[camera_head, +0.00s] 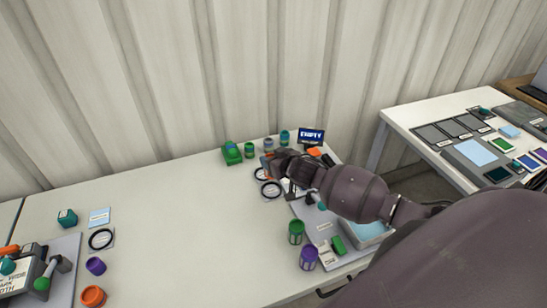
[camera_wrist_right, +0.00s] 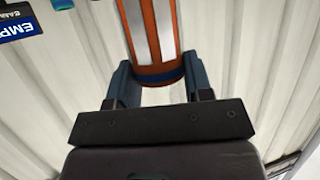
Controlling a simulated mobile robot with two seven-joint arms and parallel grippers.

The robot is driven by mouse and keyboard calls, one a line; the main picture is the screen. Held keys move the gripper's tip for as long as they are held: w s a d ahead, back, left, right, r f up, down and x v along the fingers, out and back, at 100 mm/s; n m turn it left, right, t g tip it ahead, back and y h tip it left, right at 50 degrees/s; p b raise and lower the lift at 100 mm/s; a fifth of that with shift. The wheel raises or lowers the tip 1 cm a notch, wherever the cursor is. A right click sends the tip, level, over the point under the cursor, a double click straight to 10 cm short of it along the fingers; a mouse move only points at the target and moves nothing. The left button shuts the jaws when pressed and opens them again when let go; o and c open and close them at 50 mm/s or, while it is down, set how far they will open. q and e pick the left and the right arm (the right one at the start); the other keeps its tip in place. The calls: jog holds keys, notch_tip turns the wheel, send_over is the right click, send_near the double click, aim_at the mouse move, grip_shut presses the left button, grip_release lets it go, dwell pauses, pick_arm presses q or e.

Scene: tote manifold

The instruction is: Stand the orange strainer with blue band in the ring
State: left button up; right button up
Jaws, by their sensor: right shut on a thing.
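The orange strainer with blue band (camera_wrist_right: 160,72) fills the top middle of the right wrist view, with pale vertical slots and a dark blue band near its end. My right gripper (camera_wrist_right: 157,80) is shut on it, one finger on each side. In the head view the right gripper (camera_head: 274,163) is over the far part of the table, and a bit of orange shows at its tip. Just below it are a black ring with a white label (camera_head: 271,189) and another ring (camera_head: 260,174) partly beside the gripper. I cannot tell which ring is meant. My left gripper is not in view.
A green block (camera_head: 232,153), small jars (camera_head: 267,144) and an EMPTY sign (camera_head: 311,136) stand at the back. Green (camera_head: 296,231) and purple (camera_head: 308,258) strainers stand nearer. A third ring (camera_head: 101,238) lies left. The table middle is clear.

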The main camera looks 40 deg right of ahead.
jog(key=shift+s+f, duration=0.15)
jog(key=shift+s, duration=0.1)
jog(key=shift+w+f, duration=0.1)
jog(key=shift+f, duration=0.35)
jog(key=shift+f+b, duration=0.5)
jog(key=shift+f, duration=0.05)
notch_tip(320, 180, down, 2)
jog(key=shift+f+b, duration=0.15)
jog(key=shift+b, duration=1.1)
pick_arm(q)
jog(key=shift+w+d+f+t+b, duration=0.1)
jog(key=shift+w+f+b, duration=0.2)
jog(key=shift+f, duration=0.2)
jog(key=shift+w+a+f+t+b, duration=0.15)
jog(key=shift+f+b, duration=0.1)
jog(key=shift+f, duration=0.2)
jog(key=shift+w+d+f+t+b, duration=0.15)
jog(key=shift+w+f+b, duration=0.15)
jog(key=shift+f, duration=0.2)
pick_arm(e)
jog(key=shift+f, duration=1.6)
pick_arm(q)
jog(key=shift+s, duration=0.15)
pick_arm(e)
jog(key=o, duration=1)
